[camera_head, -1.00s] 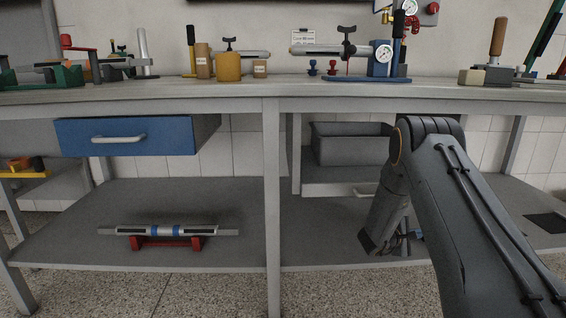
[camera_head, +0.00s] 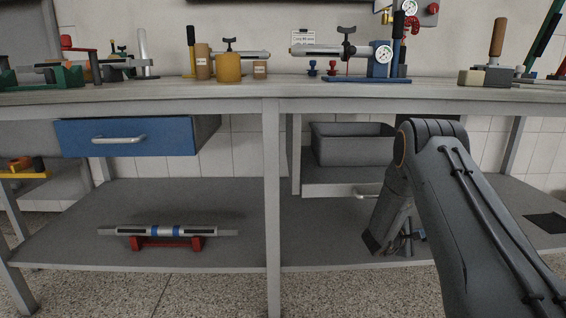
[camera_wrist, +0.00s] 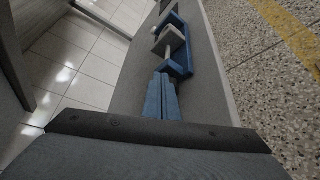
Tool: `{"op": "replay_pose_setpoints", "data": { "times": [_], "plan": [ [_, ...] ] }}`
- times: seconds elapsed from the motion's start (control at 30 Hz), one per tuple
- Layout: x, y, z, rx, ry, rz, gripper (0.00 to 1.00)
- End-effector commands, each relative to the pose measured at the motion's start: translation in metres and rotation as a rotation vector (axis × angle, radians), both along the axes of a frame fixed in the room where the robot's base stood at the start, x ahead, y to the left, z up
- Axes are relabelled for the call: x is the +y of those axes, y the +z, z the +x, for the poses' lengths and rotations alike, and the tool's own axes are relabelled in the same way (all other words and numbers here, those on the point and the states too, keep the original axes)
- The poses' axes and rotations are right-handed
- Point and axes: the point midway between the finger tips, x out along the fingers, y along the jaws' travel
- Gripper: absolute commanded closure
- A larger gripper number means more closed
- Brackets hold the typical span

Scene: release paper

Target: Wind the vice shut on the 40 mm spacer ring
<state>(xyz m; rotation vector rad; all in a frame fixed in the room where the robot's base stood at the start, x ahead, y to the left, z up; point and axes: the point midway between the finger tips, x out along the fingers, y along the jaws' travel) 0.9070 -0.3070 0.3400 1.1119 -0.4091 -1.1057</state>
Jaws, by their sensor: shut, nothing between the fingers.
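In the wrist view a blue vice (camera_wrist: 184,62) lies on the grey lower shelf, with a pale block and a metal screw inside its frame. My gripper (camera_wrist: 163,82) shows there as two blue fingers, closed together and empty. The fingertips point at the vice's near end; whether they touch it I cannot tell. In the head view my forearm reaches down to the right-hand lower shelf, and small blue and metal parts show beside my wrist; my fingers cannot be made out there. I cannot make out the 40 mm spacer ring for certain in either view.
The lower shelf (camera_head: 320,230) runs under the workbench, whose top (camera_head: 200,95) lies above my wrist. A grey bin (camera_head: 345,148) sits behind my forearm. A table leg (camera_head: 271,200) stands to the left. A shaft on a red stand (camera_head: 168,242) lies on the left shelf.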

Motion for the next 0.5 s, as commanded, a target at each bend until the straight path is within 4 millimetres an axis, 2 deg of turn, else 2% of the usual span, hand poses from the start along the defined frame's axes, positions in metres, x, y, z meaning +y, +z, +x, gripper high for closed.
{"op": "replay_pose_setpoints", "data": {
  "times": [0.5],
  "plan": [
    [-0.0001, -0.0053, -0.0063, 0.001, 0.001, 0.001, 1.00]
  ]
}}
